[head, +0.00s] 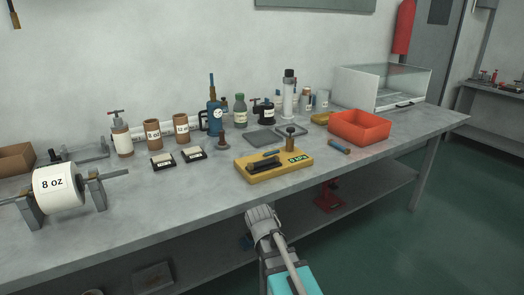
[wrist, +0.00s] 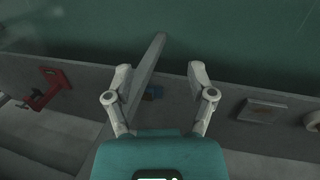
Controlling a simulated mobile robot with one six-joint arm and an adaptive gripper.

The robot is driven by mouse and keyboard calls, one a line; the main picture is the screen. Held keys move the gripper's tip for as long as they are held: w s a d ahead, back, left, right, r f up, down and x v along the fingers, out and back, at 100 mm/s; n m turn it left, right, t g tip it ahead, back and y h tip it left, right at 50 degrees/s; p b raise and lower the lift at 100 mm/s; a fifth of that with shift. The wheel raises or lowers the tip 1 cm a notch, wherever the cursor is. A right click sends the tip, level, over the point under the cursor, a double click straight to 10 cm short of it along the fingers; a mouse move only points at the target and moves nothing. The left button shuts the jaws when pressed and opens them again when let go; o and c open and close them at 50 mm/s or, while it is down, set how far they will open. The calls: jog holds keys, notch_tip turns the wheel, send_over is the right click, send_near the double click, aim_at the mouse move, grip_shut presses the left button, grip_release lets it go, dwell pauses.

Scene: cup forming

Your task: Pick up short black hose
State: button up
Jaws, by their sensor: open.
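A short black piece (head: 265,163), which looks like the black hose, lies on the yellow board (head: 247,177) near the front edge of the bench in the head view. Its exact shape is hard to make out. My gripper (wrist: 160,74) is open and empty in the wrist view, its two grey fingers spread apart. It faces the green floor and lower shelf, and the hose is not in that view. In the head view my arm is in front of the bench, nearer than the board, and my fingertips are not visible.
Bottles and jars stand behind.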

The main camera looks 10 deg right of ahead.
aim_at(253, 163)
jog(key=w+a+r+n+h+p, duration=0.1)
jog(key=w+r+n+p, duration=0.1)
jog(key=r+p, duration=0.3)
jog(key=w+r+n+h+p, duration=0.1)
jog(key=w+r+p, duration=0.3)
jog(key=r, duration=0.4)
jog(key=w+a+r+n+t+h+p, duration=0.1)
jog(key=w+r+n+h+p, duration=0.1)
jog(key=r+p, duration=0.4)
jog(key=shift+w+a+r+n, duration=0.15)
jog(key=shift+w+n, duration=0.15)
jog(key=shift+n, duration=0.2)
jog(key=shift+w+a+r+n, duration=0.15)
jog(key=shift+w+n, duration=0.15)
jog(key=shift+n, duration=0.2)
jog(key=w+a+r+n+h, duration=0.1)
jog(key=w, duration=0.1)
jog(key=w+a+r+n+h, duration=0.1)
jog(key=n, duration=0.1)
jog(key=w+a+r+n+t+h, duration=0.1)
jog(key=w, duration=0.1)
jog(key=shift+w+a+n, duration=0.3)
jog(key=shift+a, duration=0.1)
jog(key=w+a+r+n+t+h, duration=0.1)
jog(key=w+a+r+n+h, duration=0.2)
jog(key=w+a+r+n, duration=0.2)
jog(key=shift+a+n+t, duration=0.3)
jog(key=shift+a+t, duration=0.1)
jog(key=shift+a, duration=0.45)
jog(key=shift+d, duration=0.1)
